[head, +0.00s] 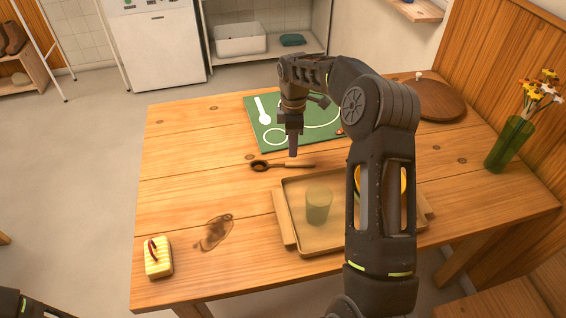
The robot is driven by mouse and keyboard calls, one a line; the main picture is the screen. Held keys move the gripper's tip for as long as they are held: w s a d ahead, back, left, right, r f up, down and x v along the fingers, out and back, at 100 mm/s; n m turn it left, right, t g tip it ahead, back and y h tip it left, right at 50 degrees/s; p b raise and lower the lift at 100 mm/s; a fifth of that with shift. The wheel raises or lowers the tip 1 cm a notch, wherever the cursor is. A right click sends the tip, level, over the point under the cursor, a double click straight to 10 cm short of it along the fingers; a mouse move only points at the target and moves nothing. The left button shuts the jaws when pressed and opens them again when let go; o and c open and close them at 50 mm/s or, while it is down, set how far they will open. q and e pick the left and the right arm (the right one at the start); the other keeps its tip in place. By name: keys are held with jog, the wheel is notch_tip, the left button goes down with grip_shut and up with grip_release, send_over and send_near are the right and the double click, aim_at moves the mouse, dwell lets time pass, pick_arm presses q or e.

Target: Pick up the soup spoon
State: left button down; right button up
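The soup spoon (261,166) lies on the wooden table, between the green placemat and the tray. Its dark brown bowl points left and its lighter handle runs right. My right gripper (293,151) points down just above or beside the handle, and part of the spoon is close behind its tips. I cannot tell whether it touches the spoon. The fingers overlap in this view, so their opening does not show. Only a dark part of my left arm shows at the bottom left corner; its gripper is out of view.
The green placemat (257,136) has white printed shapes. A wooden tray (289,227) holds a greenish cup (318,205) and an orange-rimmed dish (403,181), partly hidden by my arm. A striped sponge-like item (158,258), a stain (216,232), a round board (440,101) and a flower vase (509,145) are on the table.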

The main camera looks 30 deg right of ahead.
aim_at(292, 163)
jog(key=shift+f, duration=1.35)
jog(key=shift+f+p, duration=0.2)
jog(key=shift+p, duration=0.15)
jog(key=f, duration=0.2)
jog(key=f+p, duration=0.1)
jog(key=f, duration=0.1)
jog(key=shift+w+d+f, duration=0.15)
jog(key=shift+w+f, duration=0.05)
jog(key=shift+f, duration=0.2)
jog(key=shift+c, duration=0.2)
grip_shut()
